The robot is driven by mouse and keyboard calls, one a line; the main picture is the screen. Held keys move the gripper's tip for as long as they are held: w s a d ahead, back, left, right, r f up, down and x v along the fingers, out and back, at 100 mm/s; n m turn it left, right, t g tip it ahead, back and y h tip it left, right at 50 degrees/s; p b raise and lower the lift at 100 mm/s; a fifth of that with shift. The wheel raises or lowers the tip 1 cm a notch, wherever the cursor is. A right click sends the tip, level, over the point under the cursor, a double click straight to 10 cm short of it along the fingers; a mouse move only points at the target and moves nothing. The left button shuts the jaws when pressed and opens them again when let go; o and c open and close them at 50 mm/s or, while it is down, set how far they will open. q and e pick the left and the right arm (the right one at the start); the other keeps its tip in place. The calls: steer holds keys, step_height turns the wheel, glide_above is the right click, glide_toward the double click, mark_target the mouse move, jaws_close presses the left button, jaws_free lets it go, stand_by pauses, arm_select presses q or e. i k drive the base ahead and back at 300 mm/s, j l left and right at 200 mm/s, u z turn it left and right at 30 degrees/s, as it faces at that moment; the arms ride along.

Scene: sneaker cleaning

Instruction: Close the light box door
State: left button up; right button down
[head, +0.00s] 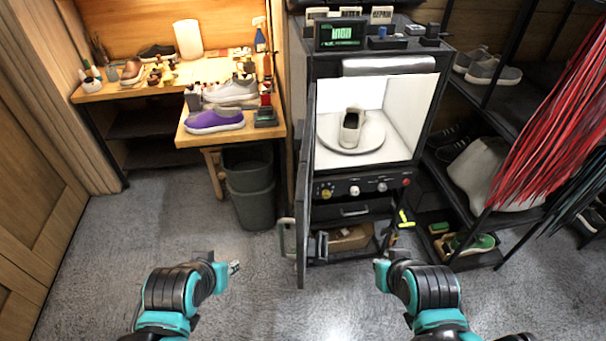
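The light box (430,110) is a dark cabinet with a bright white interior. A light sneaker (350,130) stands inside on a round white turntable (372,135). The light box door (304,200) is open, hinged at the left side and swung out toward me, so I see it nearly edge-on. Its handle (287,238) sticks out on the door's left side. My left gripper (235,267) is to the left of the handle and apart from it. My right gripper (379,264) is right of the door, in front of the cabinet's lower part, apart from the door. Finger opening is too small to tell.
A shoe rack (480,115) with red hanging strands (560,120) is at the right. Cabinet shelves hold a cardboard box (350,237). The front floor is clear.

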mark_target(316, 249)
steer(key=i+j+z, duration=0.7)
steer(key=j, duration=0.2)
steer(key=k+l+u, duration=0.3)
steer(key=k+l, duration=0.05)
steer(key=l, duration=0.05)
